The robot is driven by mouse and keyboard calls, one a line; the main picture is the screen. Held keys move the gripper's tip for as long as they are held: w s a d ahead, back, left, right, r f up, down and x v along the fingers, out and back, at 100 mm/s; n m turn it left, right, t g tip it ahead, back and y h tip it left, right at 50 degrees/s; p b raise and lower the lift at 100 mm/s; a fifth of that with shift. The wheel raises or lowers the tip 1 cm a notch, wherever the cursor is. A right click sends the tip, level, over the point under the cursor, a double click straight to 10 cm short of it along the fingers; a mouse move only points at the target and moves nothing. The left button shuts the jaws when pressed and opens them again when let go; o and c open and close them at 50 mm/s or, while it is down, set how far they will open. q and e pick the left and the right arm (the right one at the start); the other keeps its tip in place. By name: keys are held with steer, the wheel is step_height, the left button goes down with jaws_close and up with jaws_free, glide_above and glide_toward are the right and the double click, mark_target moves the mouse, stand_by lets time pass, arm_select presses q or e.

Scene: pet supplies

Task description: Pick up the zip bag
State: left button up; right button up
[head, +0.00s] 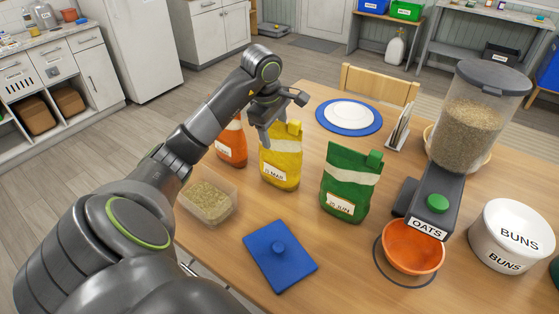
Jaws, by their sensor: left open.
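Three upright bags with white bands stand on the wooden table: an orange one (231,147), a yellow one (280,168) labelled with a date in MAR, and a green one (346,187) labelled with a date in JUN. The yellow and green bags have a clip-like tab at the top right corner. I cannot tell which is the zip bag. My left gripper (284,118) is open and empty at the top of the yellow bag; I cannot tell if it touches. My left arm partly hides the orange bag. My right gripper is not in view.
A clear tub of grain (208,204) and a blue lid (280,258) lie in front. On the right stand an oats dispenser (462,130), an orange bowl (412,252) and a white BUNS container (512,237). A plate (349,114) lies behind.

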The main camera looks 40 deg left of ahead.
mark_target(275, 137)
arm_select(q)
steer(key=p+x, duration=0.1)
steer(key=x, duration=0.2)
steer(key=shift+a+f, duration=0.1)
steer(key=shift+f, duration=0.25)
jaws_close()
